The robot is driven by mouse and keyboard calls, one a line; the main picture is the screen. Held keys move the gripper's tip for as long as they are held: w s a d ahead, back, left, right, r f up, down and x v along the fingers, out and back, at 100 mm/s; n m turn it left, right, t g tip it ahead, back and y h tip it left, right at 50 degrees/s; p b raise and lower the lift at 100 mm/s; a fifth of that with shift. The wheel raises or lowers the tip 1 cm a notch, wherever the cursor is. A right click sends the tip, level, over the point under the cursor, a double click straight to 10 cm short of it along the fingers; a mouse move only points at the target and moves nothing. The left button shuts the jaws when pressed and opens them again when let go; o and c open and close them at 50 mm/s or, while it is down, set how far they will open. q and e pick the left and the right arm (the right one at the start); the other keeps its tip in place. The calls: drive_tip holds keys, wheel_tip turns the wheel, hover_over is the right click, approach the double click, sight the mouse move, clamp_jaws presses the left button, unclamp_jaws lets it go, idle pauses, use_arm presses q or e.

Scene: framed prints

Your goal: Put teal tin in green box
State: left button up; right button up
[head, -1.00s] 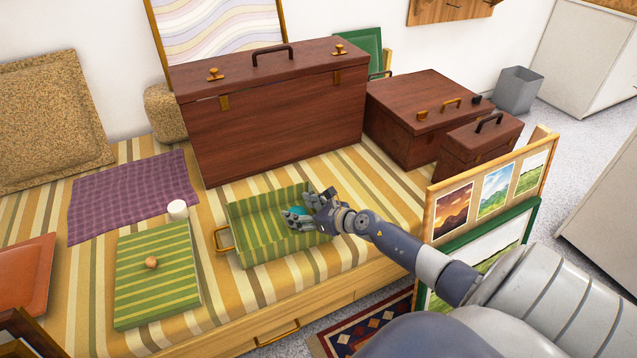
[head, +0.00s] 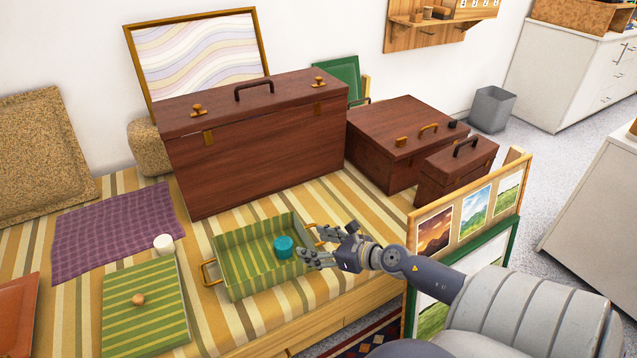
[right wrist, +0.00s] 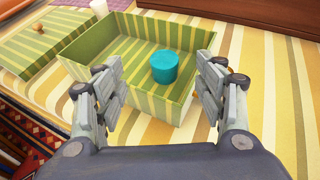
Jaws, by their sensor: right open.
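The teal tin (head: 284,246) stands upright inside the open green striped box (head: 238,270), toward its right side. In the right wrist view the tin (right wrist: 165,66) shows beyond my fingertips, on the floor of the box (right wrist: 90,38). My right gripper (head: 312,246) is open and empty, at the right end of the box and apart from the tin. In the right wrist view its two fingers (right wrist: 163,82) are spread wide. The green striped lid (head: 146,312) with a round knob lies left of the box. My left gripper is not in view.
A large dark red wooden case (head: 260,145) stands behind the box. Two smaller cases (head: 400,140) (head: 455,170) stand at the right. A small white cup (head: 163,244) stands near a purple cloth (head: 115,230). A rack of framed prints (head: 470,225) stands beside my right arm.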

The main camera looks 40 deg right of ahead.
wheel_tip(320, 180, up, 6)
drive_tip(key=a+m+t+h, duration=0.2)
drive_tip(key=m+t+h, duration=0.15)
drive_tip(key=m, duration=0.75)
drive_tip(key=s+a+f+m+g, duration=0.3)
drive_tip(key=s+a+m+g, duration=0.3)
drive_tip(key=s+a+m, duration=0.3)
drive_tip(key=s+a+f+m+g, duration=0.4)
drive_tip(key=s+a+m+g, duration=0.3)
drive_tip(key=s+a+m, duration=0.3)
drive_tip(key=s+m+y, duration=0.1)
drive_tip(key=s+m, duration=0.2)
drive_tip(key=m, duration=0.3)
drive_tip(key=shift+f, duration=0.2)
